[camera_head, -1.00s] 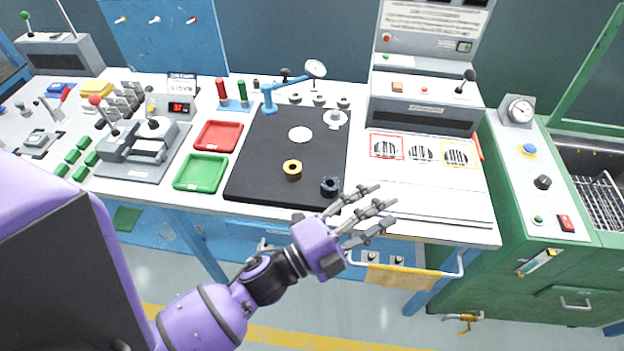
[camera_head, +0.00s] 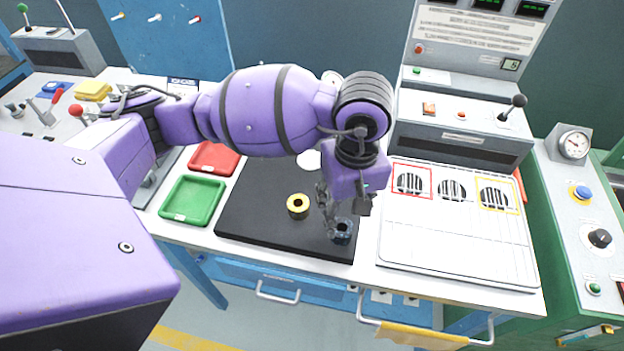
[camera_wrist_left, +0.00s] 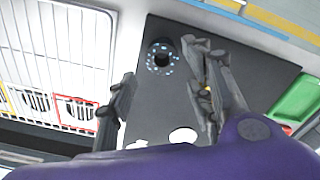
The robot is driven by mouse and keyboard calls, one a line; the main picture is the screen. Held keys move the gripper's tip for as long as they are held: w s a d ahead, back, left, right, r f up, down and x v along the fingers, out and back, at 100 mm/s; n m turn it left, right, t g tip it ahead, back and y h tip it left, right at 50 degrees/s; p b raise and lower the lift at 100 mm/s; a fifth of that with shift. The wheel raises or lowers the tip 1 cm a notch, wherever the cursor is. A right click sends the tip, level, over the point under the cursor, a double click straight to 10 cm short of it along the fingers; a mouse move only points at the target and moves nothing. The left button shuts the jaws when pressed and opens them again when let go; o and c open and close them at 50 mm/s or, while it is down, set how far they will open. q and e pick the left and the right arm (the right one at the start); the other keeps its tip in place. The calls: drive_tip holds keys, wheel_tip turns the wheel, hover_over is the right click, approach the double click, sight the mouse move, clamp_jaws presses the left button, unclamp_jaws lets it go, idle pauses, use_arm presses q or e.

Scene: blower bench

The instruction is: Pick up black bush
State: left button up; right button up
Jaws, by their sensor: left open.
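The black bush (camera_head: 343,232) stands on the black mat (camera_head: 262,225), near its front right corner. It also shows in the left wrist view as a dark ring (camera_wrist_left: 160,58) with a central hole and light marks around its rim. My left gripper (camera_head: 340,218) points down just above the bush and partly covers it in the head view. In the left wrist view its fingers (camera_wrist_left: 160,85) are spread apart, with the bush beyond the gap between them and nothing held. My right gripper is not in view.
A yellow bush (camera_head: 298,206) stands on the mat to the left. A green tray (camera_head: 193,201) and a red tray (camera_head: 213,158) lie further left. A white panel with slotted openings (camera_head: 455,230) is to the right. My left arm hides the back of the bench.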

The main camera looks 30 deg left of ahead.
sight(345, 226)
use_arm(q)
drive_tip(key=f, duration=0.6)
drive_tip(key=shift+d+f+p, duration=0.2)
drive_tip(key=shift+p, duration=0.15)
drive_tip(key=shift+c, duration=0.2)
clamp_jaws()
